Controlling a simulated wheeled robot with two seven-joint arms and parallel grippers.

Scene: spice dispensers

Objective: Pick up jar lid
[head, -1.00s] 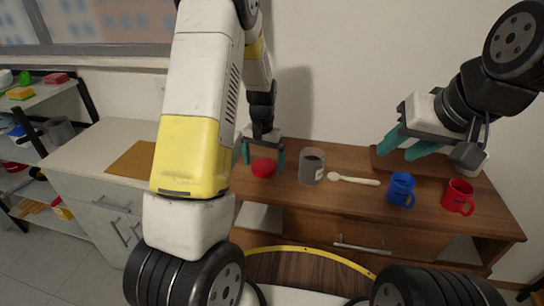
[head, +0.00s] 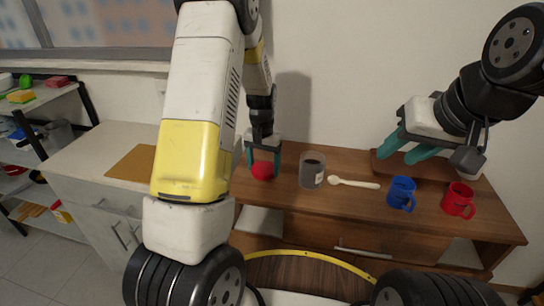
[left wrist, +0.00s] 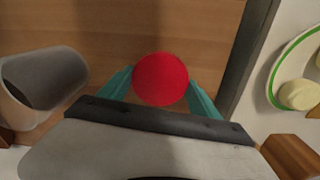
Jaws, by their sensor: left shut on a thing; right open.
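The red round jar lid (head: 262,171) is on the wooden table, left of the jar. My left gripper (head: 263,163) points down over it, with its teal fingers shut on the lid's sides. In the left wrist view the lid (left wrist: 160,79) sits between the two fingertips (left wrist: 160,88). The clear jar with dark contents (head: 312,170) stands upright and without a lid on top; it also shows in the left wrist view (left wrist: 42,80). My right gripper (head: 408,148) is open and empty, above the table's back right.
A pale wooden spoon (head: 353,183) lies right of the jar. A blue mug (head: 401,193) and a red mug (head: 459,200) stand further right. A white counter with a brown board (head: 132,164) is at the left.

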